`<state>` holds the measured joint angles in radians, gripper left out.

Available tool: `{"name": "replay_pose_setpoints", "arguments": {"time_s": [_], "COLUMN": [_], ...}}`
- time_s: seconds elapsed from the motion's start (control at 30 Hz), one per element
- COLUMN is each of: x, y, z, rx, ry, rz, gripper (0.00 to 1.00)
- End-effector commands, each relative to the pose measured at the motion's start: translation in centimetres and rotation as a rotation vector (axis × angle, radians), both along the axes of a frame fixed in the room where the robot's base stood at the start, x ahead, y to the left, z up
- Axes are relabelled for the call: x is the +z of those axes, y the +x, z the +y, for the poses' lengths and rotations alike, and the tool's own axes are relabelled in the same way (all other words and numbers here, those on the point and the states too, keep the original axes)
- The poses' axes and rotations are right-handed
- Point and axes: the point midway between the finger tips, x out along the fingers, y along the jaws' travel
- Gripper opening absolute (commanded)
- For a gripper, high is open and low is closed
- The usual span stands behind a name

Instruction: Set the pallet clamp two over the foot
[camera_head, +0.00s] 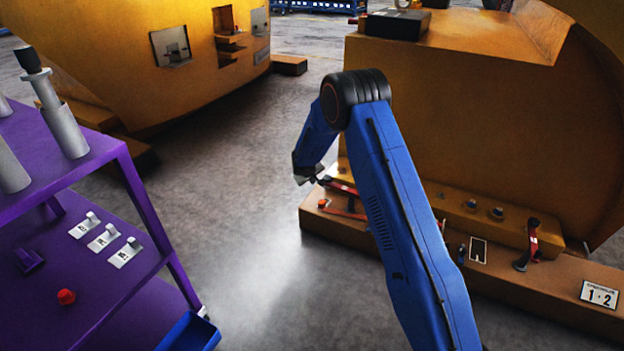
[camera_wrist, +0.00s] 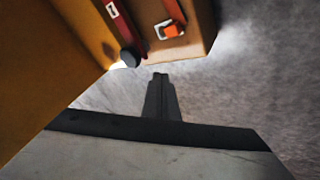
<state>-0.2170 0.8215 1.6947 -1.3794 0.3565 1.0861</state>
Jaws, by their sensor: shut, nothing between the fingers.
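A red pallet clamp (camera_head: 343,211) with an orange-red knob is at the left end of the wooden pallet (camera_head: 395,243). Another red bar (camera_head: 342,187) lies just behind it. The wrist view shows red bars at the pallet, one with a white label (camera_wrist: 113,9) and a black rounded end, and the orange-red knob (camera_wrist: 172,29). A second red clamp (camera_head: 532,240) stands farther right by the foot (camera_head: 460,205) of the yellow casting. Which is clamp two, I cannot tell. My gripper (camera_head: 318,180) is shut and empty beside the left clamp; the wrist view shows its fingers (camera_wrist: 160,85).
A purple rack (camera_head: 140,205) stands left, with labelled switches, a red button and a blue bin (camera_head: 190,333). Another yellow casting (camera_head: 110,60) is behind. A "1·2" sign (camera_head: 599,294) is on the pallet's right. Grey floor (camera_head: 245,200) between is clear.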

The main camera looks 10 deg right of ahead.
Motion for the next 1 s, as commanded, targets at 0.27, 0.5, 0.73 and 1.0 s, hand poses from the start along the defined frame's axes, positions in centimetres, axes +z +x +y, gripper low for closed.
{"name": "replay_pose_setpoints", "arguments": {"time_s": [0.27, 0.5, 0.73, 1.0], "x": [-3.7, -4.1, -4.0, -4.0], "y": [2.5, 4.1, 4.7, 4.8], "z": [-1.0, -3.5, -4.6, -4.6], "rx": [0.0, -0.002, -0.001, 0.0], "ry": [0.001, 0.001, 0.001, 0.001], "rz": [0.0, 0.0, 0.0, 0.0], "gripper": [0.0, 0.0, 0.0, 0.0]}}
